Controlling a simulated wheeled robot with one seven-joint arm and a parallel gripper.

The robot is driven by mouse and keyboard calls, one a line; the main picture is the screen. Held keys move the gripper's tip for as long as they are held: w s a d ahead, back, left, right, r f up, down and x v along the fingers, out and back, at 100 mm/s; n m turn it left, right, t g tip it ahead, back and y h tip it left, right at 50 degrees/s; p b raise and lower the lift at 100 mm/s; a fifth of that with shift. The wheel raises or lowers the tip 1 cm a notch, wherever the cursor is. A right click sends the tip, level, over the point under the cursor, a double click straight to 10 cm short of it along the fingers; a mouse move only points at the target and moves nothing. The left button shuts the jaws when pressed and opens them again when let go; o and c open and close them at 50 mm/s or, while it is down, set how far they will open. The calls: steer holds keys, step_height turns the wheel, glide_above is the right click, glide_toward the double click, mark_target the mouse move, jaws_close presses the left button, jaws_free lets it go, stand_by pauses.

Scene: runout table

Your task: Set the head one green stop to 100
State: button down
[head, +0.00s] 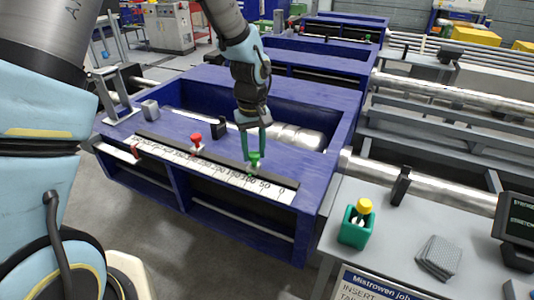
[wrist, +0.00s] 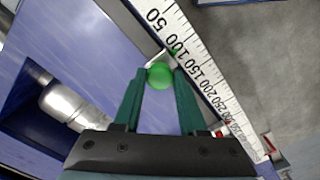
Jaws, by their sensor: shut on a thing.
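The green stop (head: 254,160) stands on the rail along the front of the blue runout table (head: 230,75). My gripper (head: 254,152) reaches down from above and is shut on the green stop's knob. In the wrist view the round green knob (wrist: 161,75) sits between the two green fingertips (wrist: 161,72). A small green tip shows beside the white scale (wrist: 205,80), close to the 100 mark. The exact reading is too small to tell. In the head view the scale (head: 215,172) has 0 at its right end, with numbers rising to the left.
A red stop (head: 196,140) stands further left on the same rail. A red marker (head: 136,152) is at the scale's left end. A black block (head: 219,127) stands behind the rail. A grey bench at right holds a green bottle with a yellow cap (head: 357,225) and a grey pad (head: 438,256).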

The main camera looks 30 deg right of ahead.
mark_target(254, 154)
steer(key=shift+c, duration=2.3)
jaws_free()
step_height(254, 154, up, 11)
steer(key=b, duration=0.2)
steer(key=shift+f, duration=0.1)
steer(key=w+a+f, duration=0.1)
steer(key=w+a, duration=0.2)
steer(key=a, duration=0.7)
steer(key=w+a, duration=0.2)
steer(key=a, duration=0.9)
steer(key=s+a+f+n+t, duration=0.1)
steer(key=s+a, duration=0.3)
steer(key=a, duration=1)
steer(key=shift+s+f+t, duration=0.15)
steer(key=shift+f+t, duration=0.15)
steer(key=shift+f, duration=0.05)
